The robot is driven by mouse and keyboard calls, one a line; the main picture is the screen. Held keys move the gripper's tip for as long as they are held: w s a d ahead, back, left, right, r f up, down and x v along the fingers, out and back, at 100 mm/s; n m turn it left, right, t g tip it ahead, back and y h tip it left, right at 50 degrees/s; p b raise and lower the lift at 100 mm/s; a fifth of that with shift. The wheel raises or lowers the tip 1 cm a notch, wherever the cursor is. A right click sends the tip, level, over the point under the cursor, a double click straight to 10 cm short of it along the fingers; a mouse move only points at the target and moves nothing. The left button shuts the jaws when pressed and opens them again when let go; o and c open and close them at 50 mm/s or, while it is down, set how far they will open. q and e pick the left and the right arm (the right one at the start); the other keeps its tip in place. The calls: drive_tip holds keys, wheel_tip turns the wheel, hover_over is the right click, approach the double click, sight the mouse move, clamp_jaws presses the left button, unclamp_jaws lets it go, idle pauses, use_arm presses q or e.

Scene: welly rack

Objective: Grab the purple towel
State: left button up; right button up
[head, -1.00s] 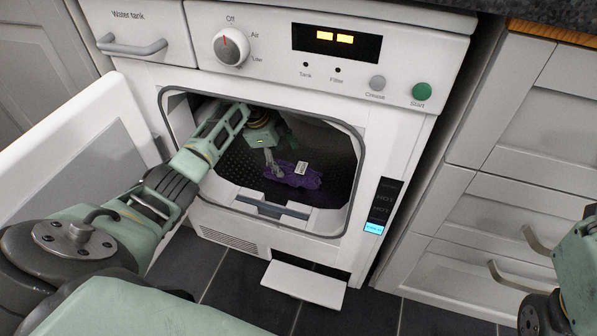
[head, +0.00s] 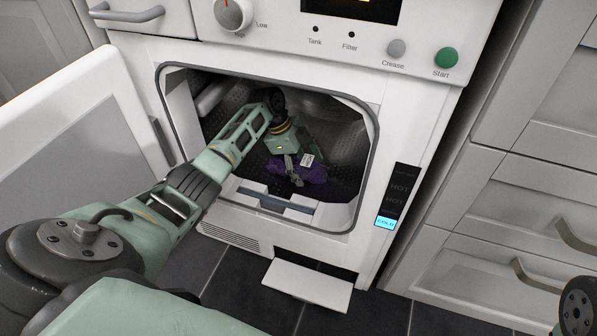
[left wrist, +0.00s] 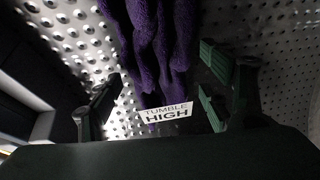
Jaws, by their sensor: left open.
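The purple towel (head: 315,173) lies crumpled on the floor of the dryer drum, with a white tag (head: 307,160) on it. My left gripper (head: 293,176) reaches through the open dryer door and points down at the towel. In the left wrist view, the towel (left wrist: 155,45) hangs between the spread fingers of the left gripper (left wrist: 160,90), and its tag (left wrist: 165,112) reads "TUMBLE HIGH". The fingers are open, with visible gaps to the cloth. The head view shows only a piece of my right arm at the lower right edge; its gripper is out of view.
The dryer opening's grey rim (head: 372,150) surrounds my left arm. The open white door (head: 75,125) stands at the left. A small open flap (head: 306,284) sticks out below. Drawers with handles (head: 535,275) are at the right.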

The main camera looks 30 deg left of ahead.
use_arm(q)
drive_tip(key=shift+r, duration=0.1)
drive_tip(key=c, duration=1.3)
